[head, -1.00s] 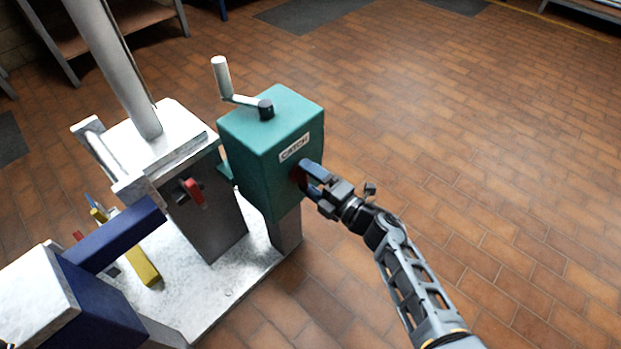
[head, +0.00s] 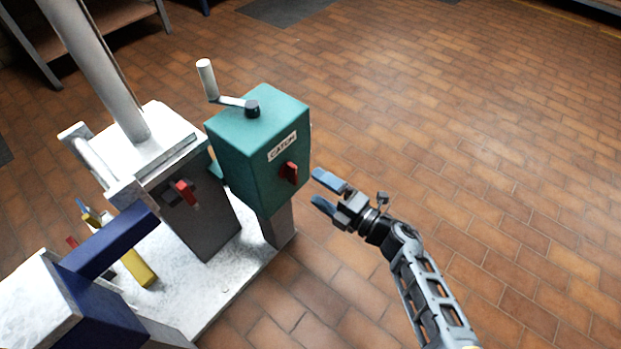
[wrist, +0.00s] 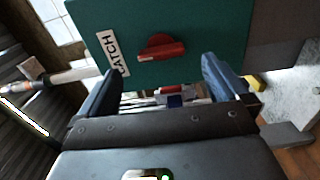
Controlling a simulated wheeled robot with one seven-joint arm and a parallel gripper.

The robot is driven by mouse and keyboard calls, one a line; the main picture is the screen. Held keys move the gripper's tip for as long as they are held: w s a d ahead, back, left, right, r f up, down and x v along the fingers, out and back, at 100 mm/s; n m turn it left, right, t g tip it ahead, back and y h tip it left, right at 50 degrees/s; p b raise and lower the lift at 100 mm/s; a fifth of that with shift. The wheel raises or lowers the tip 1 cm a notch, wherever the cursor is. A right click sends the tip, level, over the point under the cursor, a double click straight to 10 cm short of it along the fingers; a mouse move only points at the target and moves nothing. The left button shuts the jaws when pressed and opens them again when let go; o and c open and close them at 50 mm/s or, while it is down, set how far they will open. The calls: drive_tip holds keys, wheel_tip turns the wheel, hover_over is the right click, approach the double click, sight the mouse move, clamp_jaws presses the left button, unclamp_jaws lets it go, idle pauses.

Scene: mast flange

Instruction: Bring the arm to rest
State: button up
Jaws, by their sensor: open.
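My gripper (head: 322,192) is open and empty in the head view, just right of the green box and apart from it. Its two blue fingers point at the box face. The green box (head: 236,160) carries a "CATCH" label (head: 282,146) and a red catch knob (head: 289,173). In the wrist view the red knob (wrist: 161,48) shows ahead of the open fingers (wrist: 162,90), with nothing between the fingertips.
A crank handle (head: 228,100) stands on top of the box. Left of it are a grey block (head: 205,225) with a red lever (head: 186,192), a slanted mast (head: 95,65) and a blue beam (head: 108,240). The tiled floor (head: 450,130) to the right is clear.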

drive_tip(key=shift+s+d, duration=0.2)
drive_tip(key=shift+d, duration=0.05)
idle(0.4)
drive_tip(key=s+d+r+m+t+h, duration=0.2)
drive_tip(key=s+d+r+m+h, duration=0.25)
drive_tip(key=s+m, duration=0.55)
drive_tip(key=s+d+r+m+t+h, duration=0.2)
drive_tip(key=s+d+r+m+h, duration=0.3)
drive_tip(key=s, duration=0.8)
drive_tip(key=s+d+r+m+t+h, duration=0.25)
drive_tip(key=s+d+m, duration=0.25)
drive_tip(key=s+m, duration=0.5)
drive_tip(key=s+d+r+m+g+h, duration=0.25)
drive_tip(key=s+d+r, duration=0.25)
drive_tip(key=s+r, duration=0.5)
wheel_tip(320, 180, up, 13)
drive_tip(key=p, duration=1.3)
drive_tip(key=shift+w+a+f+m, duration=0.15)
drive_tip(key=shift+w+a+m, duration=0.1)
drive_tip(key=shift+m, duration=0.1)
